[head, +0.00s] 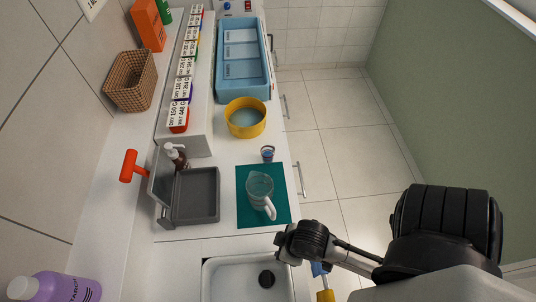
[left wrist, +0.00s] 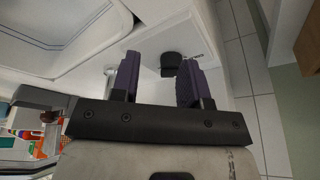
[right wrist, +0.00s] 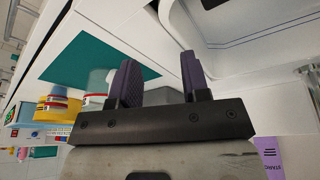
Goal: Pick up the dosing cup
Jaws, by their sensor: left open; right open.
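Neither set of fingertips shows clearly in the head view, where a black arm of mine reaches in from the right.
A clear jug (head: 260,186) stands on the teal mat, close to the cup. The yellow basin (head: 246,131) is on the cup's far side. A grey tray (head: 196,196) lies to the left and a white sink (head: 222,282) nearer. Tiled floor is open to the right.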

